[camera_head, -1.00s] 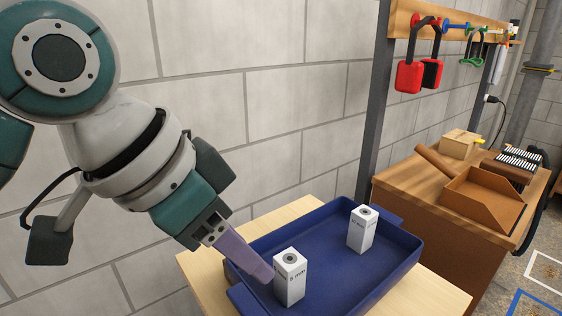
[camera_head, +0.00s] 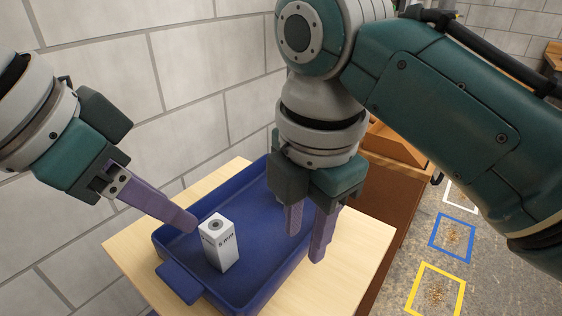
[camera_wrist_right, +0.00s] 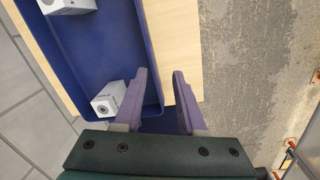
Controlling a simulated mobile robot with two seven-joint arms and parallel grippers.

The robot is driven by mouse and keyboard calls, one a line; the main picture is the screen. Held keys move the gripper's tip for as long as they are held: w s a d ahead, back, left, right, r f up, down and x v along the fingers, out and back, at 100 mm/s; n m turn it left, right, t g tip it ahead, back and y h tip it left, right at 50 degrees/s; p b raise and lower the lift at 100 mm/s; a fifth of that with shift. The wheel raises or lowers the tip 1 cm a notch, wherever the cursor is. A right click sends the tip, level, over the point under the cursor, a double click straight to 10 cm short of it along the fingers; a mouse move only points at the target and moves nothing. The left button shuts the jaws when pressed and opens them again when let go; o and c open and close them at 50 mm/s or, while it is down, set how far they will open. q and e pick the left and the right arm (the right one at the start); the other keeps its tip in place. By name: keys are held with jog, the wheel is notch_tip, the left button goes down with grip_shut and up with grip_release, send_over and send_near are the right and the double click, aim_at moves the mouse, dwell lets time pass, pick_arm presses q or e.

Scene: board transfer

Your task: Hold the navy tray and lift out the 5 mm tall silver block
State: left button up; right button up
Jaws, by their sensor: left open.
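The navy tray (camera_head: 205,287) lies on a light wooden table. The pale silver block marked 5 mm (camera_head: 222,246) stands upright in its near left part. My left gripper (camera_head: 188,222) is open, its visible finger close to that block's left side; I cannot tell whether they touch. My right gripper (camera_head: 307,247) is open at the tray's right side, hiding part of the tray and the second block. In the right wrist view, my right fingers (camera_wrist_right: 161,80) are apart above the tray's end and handle (camera_wrist_right: 160,126). The second block (camera_wrist_right: 108,100) stands beside one finger.
The wooden table (camera_head: 130,245) has bare margins around the tray. A block wall (camera_head: 185,85) stands close behind on the left. A brown cabinet (camera_head: 385,205) is beyond the tray. Floor with blue and yellow marked squares (camera_head: 440,270) lies to the right.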

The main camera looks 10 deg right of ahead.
aim_at(307, 237)
jog(key=w+r+n, duration=0.1)
jog(key=w+r+n+h, duration=0.1)
jog(key=w+r+n, duration=0.1)
jog(key=shift+d, duration=0.4)
jog(key=f, duration=0.6)
jog(key=d+f, duration=0.1)
jog(key=f, duration=0.2)
jog(key=shift+w+f, duration=0.3)
jog(key=shift+w, duration=0.1)
grip_shut()
dwell(0.9)
